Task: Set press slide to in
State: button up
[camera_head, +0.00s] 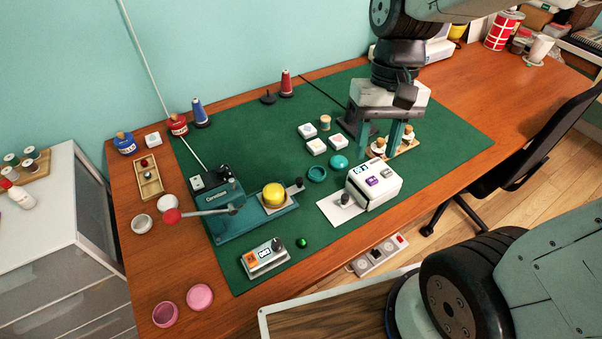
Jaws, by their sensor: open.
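The teal press (226,216) stands at the left of the green mat. A lever with a red ball knob (172,216) reaches out to its left. Its slide (284,204) extends on the right side, carrying a round yellow piece (273,194) and ending near a small dark knob (298,184). The yellow piece sits beside the press body, not under it. My gripper (379,149) is open, pointing down over the mat at the right, well apart from the press. Whether its fingertips touch anything cannot be told.
A white device (374,184) with a white plate and dark knob stands between press and gripper. A small meter box (264,258) is in front of the press.

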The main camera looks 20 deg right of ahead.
jog(key=w+a+f+m+g+y, duration=0.15)
jog(key=w+a+f+m, duration=0.4)
jog(key=w+f, duration=0.55)
jog(key=m+t+y, duration=0.1)
jog(key=m+t, duration=0.1)
jog(key=m, duration=0.4)
send_near(300, 179)
jog(key=x, duration=0.8)
jog(key=shift+f, duration=0.15)
jog(key=shift+c, duration=0.3)
grip_shut()
